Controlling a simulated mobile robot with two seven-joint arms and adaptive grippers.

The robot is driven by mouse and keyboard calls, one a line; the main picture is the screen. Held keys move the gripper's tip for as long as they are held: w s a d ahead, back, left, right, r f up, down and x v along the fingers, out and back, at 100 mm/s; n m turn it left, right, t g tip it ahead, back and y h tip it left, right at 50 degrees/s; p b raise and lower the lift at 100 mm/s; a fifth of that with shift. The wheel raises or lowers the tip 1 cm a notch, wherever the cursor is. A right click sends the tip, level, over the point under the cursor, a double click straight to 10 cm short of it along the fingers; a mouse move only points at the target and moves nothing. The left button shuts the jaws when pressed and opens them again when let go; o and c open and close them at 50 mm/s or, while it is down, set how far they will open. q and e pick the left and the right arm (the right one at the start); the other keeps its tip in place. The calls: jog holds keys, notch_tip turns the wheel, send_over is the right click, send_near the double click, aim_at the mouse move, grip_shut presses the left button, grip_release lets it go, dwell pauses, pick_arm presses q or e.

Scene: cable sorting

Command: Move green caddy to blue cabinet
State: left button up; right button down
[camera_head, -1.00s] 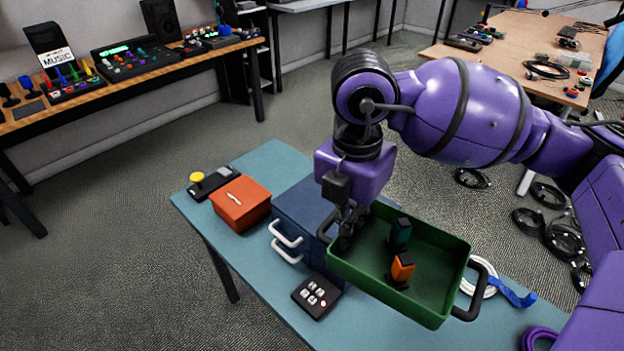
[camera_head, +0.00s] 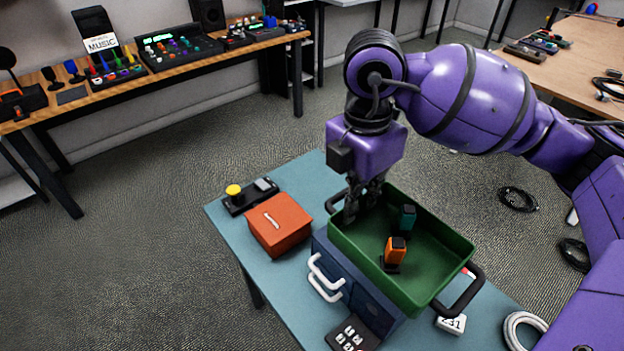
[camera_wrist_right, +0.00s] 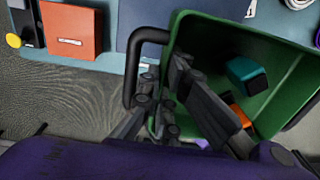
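The green caddy (camera_head: 440,285) is an open tray with black end handles; it also shows in the wrist view (camera_wrist_right: 180,40). A teal item (camera_head: 406,217) and an orange item (camera_head: 395,252) stand inside it. The blue cabinet (camera_head: 365,297), with white drawer handles, is on the table below the caddy, which hides most of its top. I cannot tell whether they touch. My right gripper (camera_head: 362,205) is at the caddy's left end. In the wrist view its fingers (camera_wrist_right: 165,95) straddle the end wall beside the handle, gripping it. My left gripper is out of view.
The blue-green table (camera_head: 235,228) holds an orange-red box (camera_head: 279,224), a black device with a yellow button (camera_head: 247,196), a dark keypad (camera_head: 352,336), a card marked 231 (camera_head: 452,322) and a white cable coil (camera_head: 524,330). Benches with electronics stand behind.

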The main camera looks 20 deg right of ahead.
jog(key=w+d+f, duration=0.1)
jog(key=w+f, duration=0.1)
jog(key=w, duration=0.1)
jog(key=w+d+f, duration=0.1)
jog(key=w+f, duration=0.2)
jog(key=w+d+f, duration=0.1)
jog(key=w+f, duration=0.1)
jog(key=w, duration=0.2)
jog(key=shift+f, duration=0.35)
jog(key=shift+w+d+f, duration=0.1)
jog(key=shift+w+f, duration=0.2)
jog(key=shift+f, duration=0.05)
notch_tip(320, 180, down, 3)
jog(key=shift+w+f, duration=0.1)
jog(key=shift+w, duration=0.05)
jog(key=shift+f+b, duration=0.15)
jog(key=shift+b, duration=0.15)
jog(key=c, duration=2.3)
grip_release()
jog(key=shift+f, duration=0.1)
jog(key=o, duration=0.3)
